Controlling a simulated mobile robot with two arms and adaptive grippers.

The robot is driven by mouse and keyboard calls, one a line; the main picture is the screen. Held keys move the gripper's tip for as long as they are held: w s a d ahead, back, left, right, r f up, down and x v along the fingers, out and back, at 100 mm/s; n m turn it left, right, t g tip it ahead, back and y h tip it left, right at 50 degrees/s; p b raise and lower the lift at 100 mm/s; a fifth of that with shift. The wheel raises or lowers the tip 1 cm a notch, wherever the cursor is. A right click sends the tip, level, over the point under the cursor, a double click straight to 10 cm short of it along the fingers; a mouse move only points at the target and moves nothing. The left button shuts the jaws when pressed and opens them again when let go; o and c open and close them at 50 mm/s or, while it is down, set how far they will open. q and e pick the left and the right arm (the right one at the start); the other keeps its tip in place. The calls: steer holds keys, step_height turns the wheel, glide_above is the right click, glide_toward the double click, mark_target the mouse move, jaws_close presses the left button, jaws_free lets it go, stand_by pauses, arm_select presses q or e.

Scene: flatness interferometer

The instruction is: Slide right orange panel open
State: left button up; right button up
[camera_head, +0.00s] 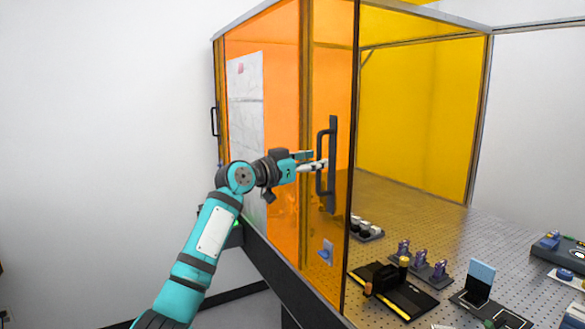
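The orange panel (341,110) at the front of the enclosure carries a tall black handle (332,140) near its right edge. The panel is see-through. To its right the side of the enclosure is open to the bench. My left gripper (320,161) is at the middle of this handle, coming from the left. Its two fingers look apart, the upper one ending just short of the handle bar and the lower one overlapping it. I cannot tell whether they touch it. My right gripper is not in view.
A second orange panel (283,90) stands to the left, with a small black handle (214,121) at the far left edge. The perforated bench (410,225) bears several optical mounts and a black stage (404,296). White wall lies left.

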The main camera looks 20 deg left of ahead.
arm_select(q)
steer(key=v, duration=1)
steer(key=shift+f, duration=0.1)
